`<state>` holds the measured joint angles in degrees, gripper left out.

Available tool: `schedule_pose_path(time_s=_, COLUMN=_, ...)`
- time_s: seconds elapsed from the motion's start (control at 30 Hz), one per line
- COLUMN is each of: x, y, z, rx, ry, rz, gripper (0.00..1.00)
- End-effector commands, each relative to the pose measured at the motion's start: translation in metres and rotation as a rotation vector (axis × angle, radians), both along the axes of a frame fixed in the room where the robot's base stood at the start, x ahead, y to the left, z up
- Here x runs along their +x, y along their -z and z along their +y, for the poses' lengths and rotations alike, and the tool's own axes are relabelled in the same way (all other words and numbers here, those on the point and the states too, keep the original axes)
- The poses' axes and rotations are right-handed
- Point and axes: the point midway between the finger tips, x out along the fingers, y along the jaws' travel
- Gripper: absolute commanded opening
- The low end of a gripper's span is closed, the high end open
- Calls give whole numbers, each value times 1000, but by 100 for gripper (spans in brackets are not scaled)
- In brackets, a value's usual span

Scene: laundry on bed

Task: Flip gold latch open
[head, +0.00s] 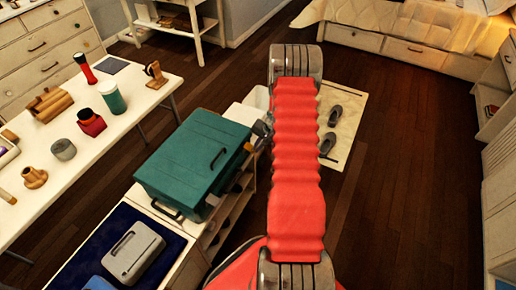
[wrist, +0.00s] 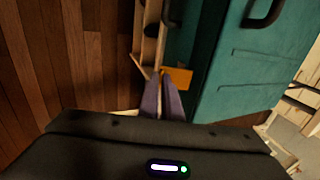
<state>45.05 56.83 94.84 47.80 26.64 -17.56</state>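The gold latch (wrist: 178,77) is a small flat orange-gold tab at the lower edge of the teal box (wrist: 235,70) in the wrist view. In the head view the latch (head: 248,147) shows at the right side of the teal box (head: 190,155). My gripper (wrist: 161,76) has two purple-grey fingers close together with a thin dark line between them, and looks shut. Its tips are right beside the latch's left end; I cannot tell whether they touch it. Nothing shows between the fingers. In the head view my red arm hides most of my gripper.
The teal box stands on a pale shelf unit (head: 232,215) with a grey case (head: 133,252) in front. A white table (head: 45,205) with cups and a flashlight is at left. The dark wood floor (head: 410,190) at right is clear.

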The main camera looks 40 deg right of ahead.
Motion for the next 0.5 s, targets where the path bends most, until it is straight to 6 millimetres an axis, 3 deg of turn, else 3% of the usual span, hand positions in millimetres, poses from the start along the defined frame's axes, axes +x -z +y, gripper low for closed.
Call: schedule_pose_path(time_s=0.5, x=4, y=-9, z=3, rx=-53, ry=-4, rz=153, gripper=0)
